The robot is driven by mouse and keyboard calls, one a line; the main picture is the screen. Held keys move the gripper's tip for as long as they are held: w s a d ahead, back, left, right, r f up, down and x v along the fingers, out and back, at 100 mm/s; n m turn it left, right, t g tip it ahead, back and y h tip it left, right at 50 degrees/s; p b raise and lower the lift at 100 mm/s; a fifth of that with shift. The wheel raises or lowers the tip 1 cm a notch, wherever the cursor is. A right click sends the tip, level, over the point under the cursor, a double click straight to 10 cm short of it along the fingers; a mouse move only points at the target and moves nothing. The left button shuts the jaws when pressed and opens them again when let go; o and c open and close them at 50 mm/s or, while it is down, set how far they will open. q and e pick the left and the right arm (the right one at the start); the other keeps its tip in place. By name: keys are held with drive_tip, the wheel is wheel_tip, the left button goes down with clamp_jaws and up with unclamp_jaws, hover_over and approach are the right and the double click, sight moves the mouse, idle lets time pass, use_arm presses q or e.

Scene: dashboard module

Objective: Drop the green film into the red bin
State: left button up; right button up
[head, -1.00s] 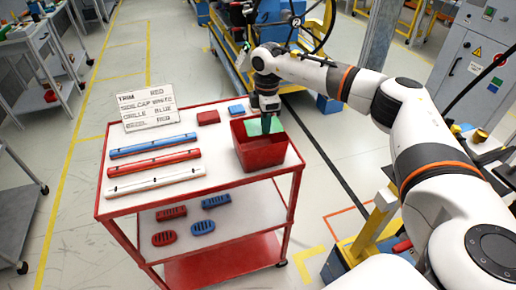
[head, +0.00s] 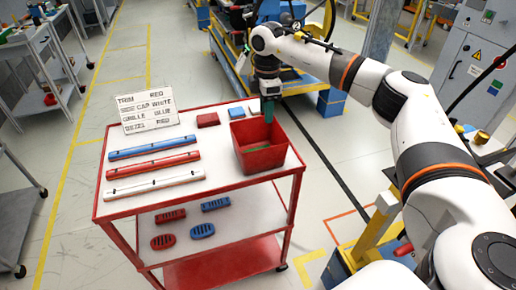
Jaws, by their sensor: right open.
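The red bin (head: 262,160) stands at the right end of the cart's white top. A small patch of the green film (head: 252,150) shows inside the bin, low behind its front wall; most of it is hidden. My right gripper (head: 267,112) is open, pointing down at the bin's back rim, its fingers above or just inside the opening. It looks apart from the film. My left gripper is not in view.
The red cart (head: 180,232) carries blue (head: 152,147), red (head: 152,165) and white (head: 154,185) trim strips. A sign (head: 148,112) stands at the back left, with a red block (head: 208,120) and a blue block (head: 236,113) nearby. Grilles and bezels lie on the lower shelf.

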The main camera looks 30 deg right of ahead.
wheel_tip(320, 180, up, 7)
drive_tip(key=shift+b, duration=0.4)
